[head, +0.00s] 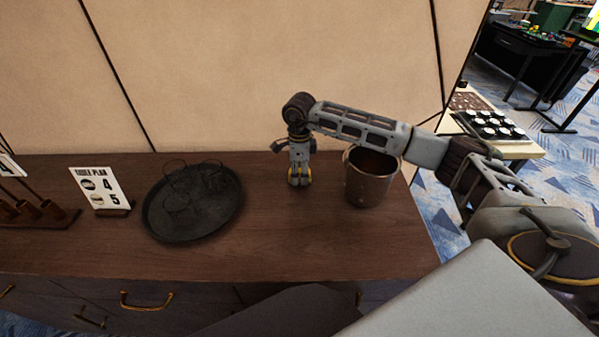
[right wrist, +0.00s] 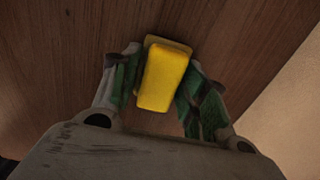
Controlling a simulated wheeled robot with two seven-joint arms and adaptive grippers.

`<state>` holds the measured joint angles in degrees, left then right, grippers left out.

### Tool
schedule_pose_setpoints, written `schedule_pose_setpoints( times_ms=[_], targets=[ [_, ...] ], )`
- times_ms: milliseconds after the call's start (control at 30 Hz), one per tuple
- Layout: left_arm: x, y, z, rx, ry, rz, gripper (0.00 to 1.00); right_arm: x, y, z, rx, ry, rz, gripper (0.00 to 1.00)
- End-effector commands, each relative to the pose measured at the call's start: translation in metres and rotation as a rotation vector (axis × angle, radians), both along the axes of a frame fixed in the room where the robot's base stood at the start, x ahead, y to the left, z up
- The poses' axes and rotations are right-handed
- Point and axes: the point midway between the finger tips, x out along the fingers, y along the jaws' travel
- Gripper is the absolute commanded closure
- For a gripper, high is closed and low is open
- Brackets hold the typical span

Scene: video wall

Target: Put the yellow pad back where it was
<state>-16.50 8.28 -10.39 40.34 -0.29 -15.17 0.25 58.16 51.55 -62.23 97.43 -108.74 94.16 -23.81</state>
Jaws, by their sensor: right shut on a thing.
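The yellow pad (right wrist: 163,80) is between the two green-lined fingers of my right gripper (right wrist: 158,85) in the right wrist view. The gripper is shut on it. In the head view my right gripper (head: 299,180) points down at the wooden cabinet top (head: 290,235), left of the copper-coloured bucket (head: 369,178). Only small bits of yellow show around the fingers there. I cannot tell whether the pad touches the wood. My left gripper is not in view.
A dark round tray (head: 205,228) with several glass cups stands to the left. A table plan card (head: 100,188) stands beyond it. A beige panel wall (head: 240,80) rises behind the cabinet. The wood in front of my right gripper is clear.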

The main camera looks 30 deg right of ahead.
Motion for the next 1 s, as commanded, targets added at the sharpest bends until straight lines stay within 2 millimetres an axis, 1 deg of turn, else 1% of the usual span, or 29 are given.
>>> schedule_pose_setpoints(
  times_ms=[333, 533, 567, 700, 733, 1000],
  targets=[
    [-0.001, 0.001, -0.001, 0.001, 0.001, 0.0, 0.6, 0.0, 0.0, -0.001, 0.0, -0.001, 0.0, 0.78],
    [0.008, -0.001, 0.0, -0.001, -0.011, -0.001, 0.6, 0.0, 0.0, -0.003, 0.0, -0.001, 0.0, 0.78],
    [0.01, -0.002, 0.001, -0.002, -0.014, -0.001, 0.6, 0.0, 0.0, -0.003, 0.0, -0.001, 0.0, 0.55],
    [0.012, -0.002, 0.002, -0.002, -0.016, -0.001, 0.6, 0.0, 0.0, -0.003, 0.0, -0.001, 0.0, 0.37],
    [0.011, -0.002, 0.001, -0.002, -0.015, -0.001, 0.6, 0.0, 0.0, -0.003, 0.0, -0.001, 0.0, 0.34],
    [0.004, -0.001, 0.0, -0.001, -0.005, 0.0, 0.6, 0.0, 0.0, -0.003, 0.0, -0.001, 0.0, 0.34]
  ],
)
